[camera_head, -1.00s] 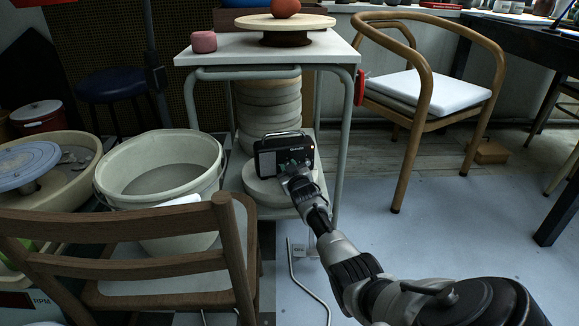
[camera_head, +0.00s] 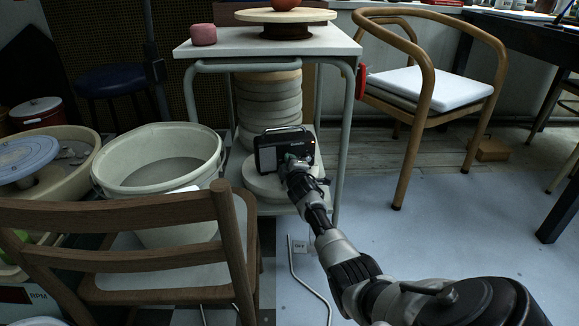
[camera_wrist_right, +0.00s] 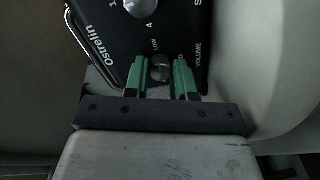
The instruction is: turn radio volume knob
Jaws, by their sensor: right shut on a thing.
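The black radio (camera_head: 268,155) with a carrying handle stands on a stack of round pale slabs on the low shelf under the white table. In the right wrist view its dark face (camera_wrist_right: 108,20) shows tilted, with printed words including VOLUME. My right gripper (camera_head: 288,160) is at the radio's front. Another knob (camera_wrist_right: 140,6) shows at the top edge. My left gripper is not in view.
The white table (camera_head: 230,45) stands above the radio, with its legs on either side. A large pale bucket (camera_head: 206,170) is to the left. A wooden chair (camera_head: 232,235) is at the front left, another chair (camera_head: 425,85) at the right.

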